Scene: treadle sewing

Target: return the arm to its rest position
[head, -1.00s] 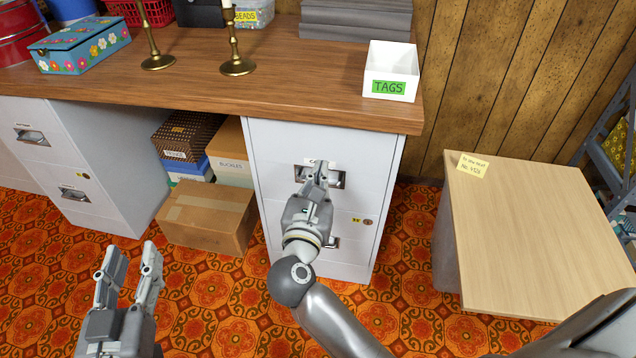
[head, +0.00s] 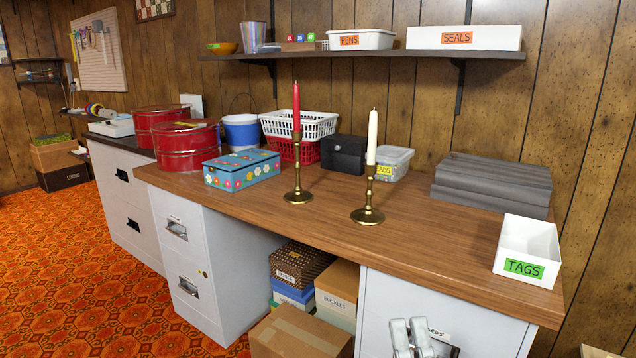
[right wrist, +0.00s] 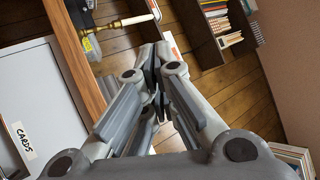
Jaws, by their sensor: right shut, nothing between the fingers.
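My right gripper (head: 411,326) shows only by its fingertips at the bottom edge of the head view, in front of the grey filing cabinet (head: 385,300) under the right end of the desk. In the right wrist view its fingers (right wrist: 156,72) meet at the tips, shut with nothing between them. A cabinet front (right wrist: 28,85) with a CARDS label stands to the left of it in that view, apart from the fingers. The rest of my right arm is out of the head view. My left gripper is not in view.
The wooden desk (head: 440,225) carries two brass candlesticks (head: 298,180) with a red and a white candle, a flowered box (head: 240,170), a white TAGS box (head: 527,250) and grey slabs (head: 492,184). Boxes (head: 300,335) fill the space beneath. Patterned floor (head: 70,265) is clear at left.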

